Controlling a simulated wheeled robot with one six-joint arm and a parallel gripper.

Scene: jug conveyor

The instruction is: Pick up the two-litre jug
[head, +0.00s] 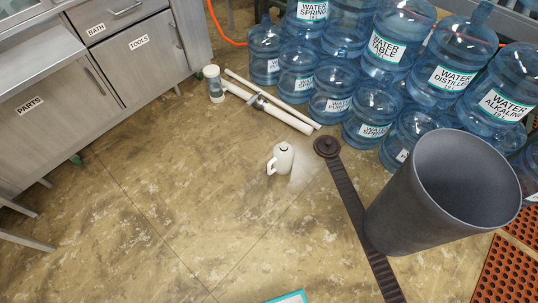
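A small white jug (283,159) with a handle on its left side and a grey top stands upright on the floor near the middle of the head view. No volume label can be read on it. My gripper is not in this view.
Several large blue water bottles (331,105) stand at the back right. White pipes (283,115) lie behind the jug. A dark flat strip (352,205) and a large grey bin (400,210) are to its right. Metal cabinets (75,80) stand at left.

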